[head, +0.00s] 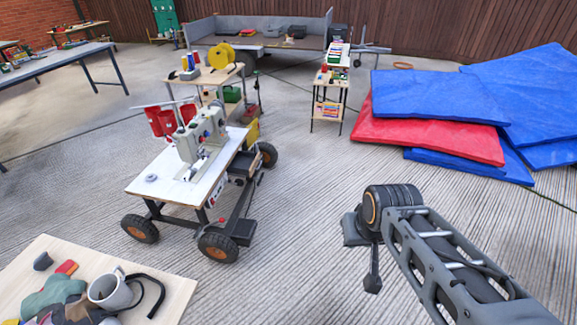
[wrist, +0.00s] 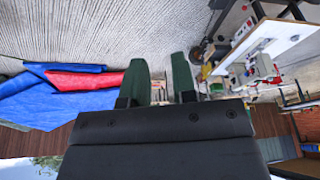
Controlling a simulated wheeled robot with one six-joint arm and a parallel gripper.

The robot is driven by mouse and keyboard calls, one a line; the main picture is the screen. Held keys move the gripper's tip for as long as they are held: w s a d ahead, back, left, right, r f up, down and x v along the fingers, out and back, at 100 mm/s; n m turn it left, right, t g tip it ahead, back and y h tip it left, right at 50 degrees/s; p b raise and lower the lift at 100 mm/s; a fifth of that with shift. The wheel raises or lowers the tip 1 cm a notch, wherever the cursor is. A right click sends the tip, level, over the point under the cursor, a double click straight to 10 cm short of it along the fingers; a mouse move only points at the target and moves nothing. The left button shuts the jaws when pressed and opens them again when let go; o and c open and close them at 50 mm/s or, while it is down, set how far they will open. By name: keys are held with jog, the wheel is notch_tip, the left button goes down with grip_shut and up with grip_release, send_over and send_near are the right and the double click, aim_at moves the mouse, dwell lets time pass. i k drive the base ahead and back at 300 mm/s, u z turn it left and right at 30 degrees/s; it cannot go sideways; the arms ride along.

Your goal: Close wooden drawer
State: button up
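A wheeled cart with a white top (head: 165,185) carries a pale sewing machine (head: 200,135). The cart also shows in the wrist view at the upper right (wrist: 262,42), upside down. My gripper (wrist: 160,72) shows two green fingers with a gap between them and nothing held. In the head view my arm reaches in from the lower right, its end well to the right of the cart and apart from it.
Blue mats (head: 440,95) and a red mat (head: 425,130) are stacked at the right. A pale board (head: 165,290) with cloths and a white mug (head: 110,290) is at the lower left. Small shelves (head: 328,105) stand behind. Grooved floor between arm and cart is clear.

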aim_at(244, 162)
jog(key=z, duration=0.75)
jog(key=i, duration=1.95)
jog(key=u, duration=1.2)
jog(key=i, duration=0.95)
jog(key=u, duration=1.45)
jog(key=i, duration=0.4)
jog(key=u, duration=0.25)
